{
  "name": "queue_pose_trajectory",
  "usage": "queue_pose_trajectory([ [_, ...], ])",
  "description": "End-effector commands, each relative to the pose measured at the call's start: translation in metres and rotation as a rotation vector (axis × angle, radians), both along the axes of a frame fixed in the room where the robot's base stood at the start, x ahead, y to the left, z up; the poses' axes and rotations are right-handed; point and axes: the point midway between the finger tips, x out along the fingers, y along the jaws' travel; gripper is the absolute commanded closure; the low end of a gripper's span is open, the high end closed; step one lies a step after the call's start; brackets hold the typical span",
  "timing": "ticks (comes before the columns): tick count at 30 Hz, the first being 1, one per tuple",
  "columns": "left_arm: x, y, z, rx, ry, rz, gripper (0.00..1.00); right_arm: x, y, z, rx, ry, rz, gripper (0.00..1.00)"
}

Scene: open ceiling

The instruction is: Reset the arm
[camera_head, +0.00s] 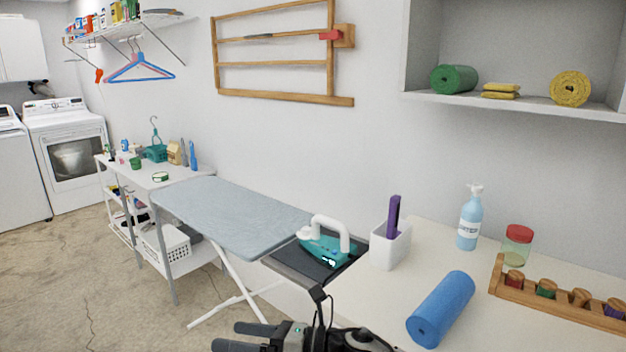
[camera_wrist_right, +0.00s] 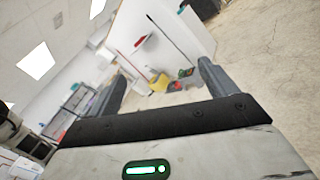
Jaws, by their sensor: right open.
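My right gripper (camera_head: 240,337) shows at the bottom of the head view, below the ironing board. Its two dark fingers point left and stand apart with nothing between them. The right wrist view also shows this gripper (camera_wrist_right: 157,85) open and empty, with room surfaces far behind it. My left gripper is in neither view.
An ironing board (camera_head: 225,210) bears a teal iron (camera_head: 325,243) at its near end. A white table (camera_head: 385,310) at right holds a blue roll (camera_head: 440,308), a white holder (camera_head: 390,246), a bottle (camera_head: 469,218) and a wooden rack (camera_head: 560,300). The floor at left is clear.

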Motion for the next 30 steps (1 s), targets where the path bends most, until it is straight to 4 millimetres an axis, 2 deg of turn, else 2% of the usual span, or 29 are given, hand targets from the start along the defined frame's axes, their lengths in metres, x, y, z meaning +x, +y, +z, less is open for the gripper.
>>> queue_pose_trajectory([
  [1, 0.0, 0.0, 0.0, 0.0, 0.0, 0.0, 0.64, -0.009, -0.001, -0.008, 0.102, 0.189, -0.074, 0.15],
  [4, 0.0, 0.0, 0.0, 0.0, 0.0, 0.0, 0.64, -0.015, -0.017, -0.022, 0.303, 0.569, -0.228, 0.15],
  [8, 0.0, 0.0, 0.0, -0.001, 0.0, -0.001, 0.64, -0.024, -0.06, -0.056, 0.571, 1.062, -0.428, 0.15],
  [11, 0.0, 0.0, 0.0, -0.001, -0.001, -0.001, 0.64, -0.042, -0.105, -0.095, 0.788, 1.42, -0.589, 0.15],
  [15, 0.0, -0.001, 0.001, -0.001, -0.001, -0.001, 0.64, -0.089, -0.175, -0.154, 1.114, 1.859, -0.818, 0.15],
  [19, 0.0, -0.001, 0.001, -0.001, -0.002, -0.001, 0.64, -0.141, -0.226, -0.192, 1.376, 2.12, -0.994, 0.15],
  [21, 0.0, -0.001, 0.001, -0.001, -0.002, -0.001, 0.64, -0.164, -0.245, -0.204, 1.484, 2.205, -1.065, 0.15],
  [24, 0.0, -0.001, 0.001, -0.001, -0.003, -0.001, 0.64, -0.187, -0.262, -0.214, 1.592, 2.276, -1.135, 0.15],
  [27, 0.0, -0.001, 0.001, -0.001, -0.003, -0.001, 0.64, -0.198, -0.27, -0.218, 1.642, 2.306, -1.166, 0.15],
  [30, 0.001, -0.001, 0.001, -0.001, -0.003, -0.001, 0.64, -0.2, -0.272, -0.219, 1.653, 2.311, -1.174, 0.15],
])
